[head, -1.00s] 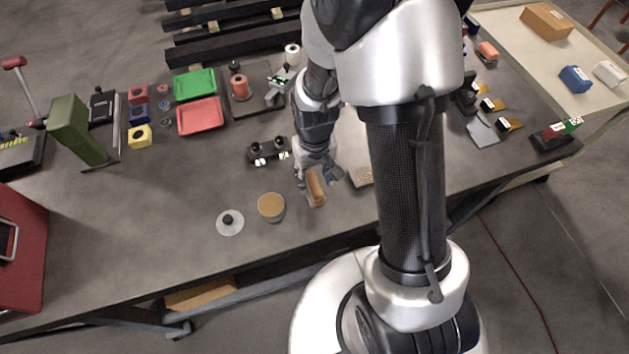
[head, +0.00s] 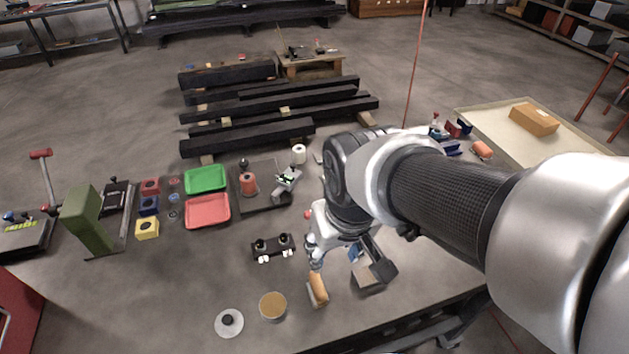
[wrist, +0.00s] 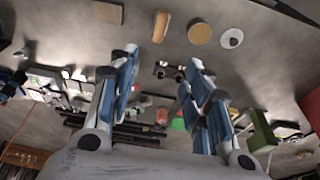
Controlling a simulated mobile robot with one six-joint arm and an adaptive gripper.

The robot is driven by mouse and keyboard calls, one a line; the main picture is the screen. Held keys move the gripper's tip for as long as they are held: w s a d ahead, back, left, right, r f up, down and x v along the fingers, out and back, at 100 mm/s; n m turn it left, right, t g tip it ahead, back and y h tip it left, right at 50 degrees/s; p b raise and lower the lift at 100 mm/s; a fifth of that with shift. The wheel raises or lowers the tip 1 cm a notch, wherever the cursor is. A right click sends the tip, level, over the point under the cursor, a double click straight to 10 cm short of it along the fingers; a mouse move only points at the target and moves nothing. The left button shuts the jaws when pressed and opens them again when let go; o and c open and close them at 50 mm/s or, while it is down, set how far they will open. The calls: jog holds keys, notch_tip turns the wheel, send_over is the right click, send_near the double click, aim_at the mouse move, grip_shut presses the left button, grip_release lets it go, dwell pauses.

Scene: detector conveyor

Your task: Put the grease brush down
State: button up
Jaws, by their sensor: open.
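The grease brush, with an orange-tan block-like body (head: 318,289), lies on the grey workbench near its front edge. It also shows at the top of the wrist view (wrist: 161,26). My gripper (head: 350,264) is open and empty, behind and to the right of the brush in the head view. In the wrist view its two blue-padded fingers (wrist: 160,64) are spread wide, and the brush is beyond them, apart from both. The open grease tin (head: 272,306) stands left of the brush, and its pale round lid (head: 229,322) lies further left.
A tan-topped block (head: 367,281) is close below my gripper. A small black stand (head: 272,247) is behind the brush. Green (head: 206,179) and red (head: 208,211) trays lie further back. A green upright block (head: 88,222) stands at the left. Bench between green block and lid is clear.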

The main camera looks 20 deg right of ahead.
jog(key=s+r+t, duration=0.1)
jog(key=s+r, duration=0.3)
jog(key=s, duration=0.3)
jog(key=shift+r+t, duration=0.3)
jog(key=shift+t, duration=0.1)
jog(key=shift+s, duration=0.1)
notch_tip(320, 180, down, 10)
jog(key=b, duration=1)
jog(key=shift+o, duration=0.5)
